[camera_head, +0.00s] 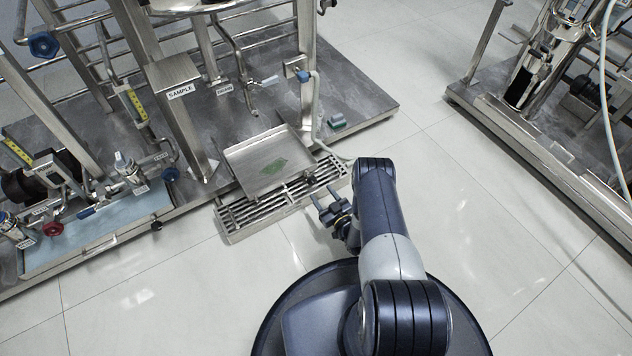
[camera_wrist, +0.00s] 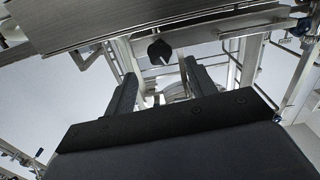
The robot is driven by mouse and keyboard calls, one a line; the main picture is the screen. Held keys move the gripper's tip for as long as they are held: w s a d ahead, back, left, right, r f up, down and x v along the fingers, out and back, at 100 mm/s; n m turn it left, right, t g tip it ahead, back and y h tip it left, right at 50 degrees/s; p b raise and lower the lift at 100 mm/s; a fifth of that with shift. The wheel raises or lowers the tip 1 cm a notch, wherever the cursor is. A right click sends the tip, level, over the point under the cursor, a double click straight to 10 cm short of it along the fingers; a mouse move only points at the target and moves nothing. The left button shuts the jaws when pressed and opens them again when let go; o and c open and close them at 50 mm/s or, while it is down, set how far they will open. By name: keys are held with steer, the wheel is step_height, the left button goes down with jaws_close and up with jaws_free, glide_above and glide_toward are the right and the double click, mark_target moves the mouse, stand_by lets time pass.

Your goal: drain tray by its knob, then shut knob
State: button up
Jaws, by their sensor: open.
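A shallow square steel tray (camera_head: 245,159) holds a small green patch of liquid (camera_head: 275,166) and stands over a slotted floor grate. Its steel edge and underside also show at the top left of the wrist view (camera_wrist: 100,22). A dark lobed knob (camera_wrist: 160,50) shows in the wrist view, beyond and between my fingertips, apart from them. I cannot make out this knob clearly in the head view. My gripper (camera_head: 322,194) is open and empty, low above the grate's right end, to the right of and in front of the tray. Its two dark fingers also show in the wrist view (camera_wrist: 160,76).
The floor grate (camera_head: 236,212) lies along the skid's front edge. A SAMPLE post (camera_head: 180,110) stands left of the tray. A blue-handled valve (camera_head: 303,77) and a pale hose (camera_head: 316,100) stand behind it. Another skid (camera_head: 520,130) is at the right, with clear floor between.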

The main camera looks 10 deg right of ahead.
mark_target(313, 182)
steer(key=b+x, duration=0.2)
steer(key=x, duration=0.5)
steer(key=shift+w, duration=0.1)
steer(key=shift+c, duration=0.4)
steer(key=c, duration=0.9)
